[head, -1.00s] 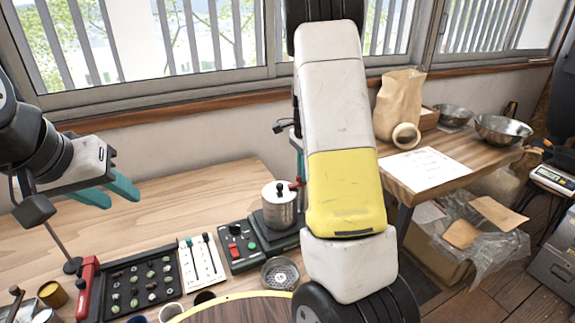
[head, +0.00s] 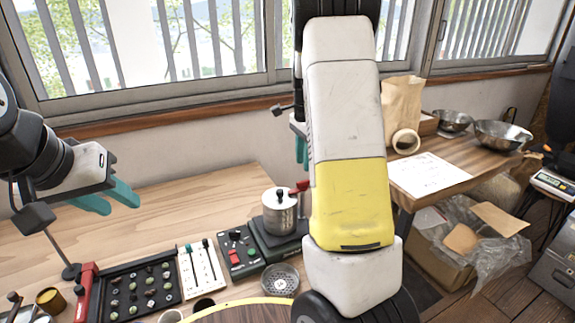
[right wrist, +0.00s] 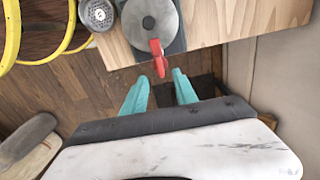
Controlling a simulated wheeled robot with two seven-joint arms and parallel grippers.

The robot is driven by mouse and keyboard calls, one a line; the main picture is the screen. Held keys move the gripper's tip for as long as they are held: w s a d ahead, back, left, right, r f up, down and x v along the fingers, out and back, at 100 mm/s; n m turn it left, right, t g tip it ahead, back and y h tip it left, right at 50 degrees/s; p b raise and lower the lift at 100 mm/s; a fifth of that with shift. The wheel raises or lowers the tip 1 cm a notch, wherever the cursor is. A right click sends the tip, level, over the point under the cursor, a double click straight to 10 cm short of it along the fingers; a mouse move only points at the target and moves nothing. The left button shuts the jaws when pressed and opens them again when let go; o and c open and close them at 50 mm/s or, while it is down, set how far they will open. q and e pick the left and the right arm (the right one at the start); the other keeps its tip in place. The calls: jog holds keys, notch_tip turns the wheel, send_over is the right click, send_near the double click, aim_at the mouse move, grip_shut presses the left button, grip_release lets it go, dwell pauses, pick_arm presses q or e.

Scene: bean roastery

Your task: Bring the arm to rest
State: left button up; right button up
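My left gripper (head: 113,204) is at the left of the head view, above the wooden bench. Its teal fingers are apart with nothing between them. My right arm (head: 348,150) crosses the middle of the head view, and its gripper (head: 302,150) is mostly hidden behind it. The right wrist view shows the right gripper (right wrist: 160,75) with its fingers apart and empty. The metal pot (head: 280,212) stands on a dark base below it. Its red handle (right wrist: 155,58) appears just ahead of the fingertips, apparently lower and not gripped.
A second table holds a paper bag (head: 402,105) and metal bowls (head: 503,133). The bench's rear left is clear.

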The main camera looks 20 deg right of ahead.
jog(key=shift+r, duration=0.6)
jog(key=shift+s+a+r, duration=0.2)
jog(key=shift+s+r, duration=0.05)
jog(key=s+a+r+n+t, duration=0.2)
jog(key=s+a+r+n, duration=0.1)
jog(key=s, duration=0.5)
jog(key=s+a+r+n+t+y, duration=0.1)
jog(key=s+a+r+n+t, duration=0.1)
jog(key=s+a+r+n, duration=0.2)
jog(key=s+a+r+n+t+y, duration=0.1)
jog(key=s+a+r+n, duration=0.3)
jog(key=s+n, duration=0.6)
jog(key=s+a+t, duration=0.1)
jog(key=s+a, duration=0.1)
jog(key=shift+s+a+r, duration=0.15)
jog(key=shift+s+a, duration=0.1)
jog(key=shift+s, duration=0.15)
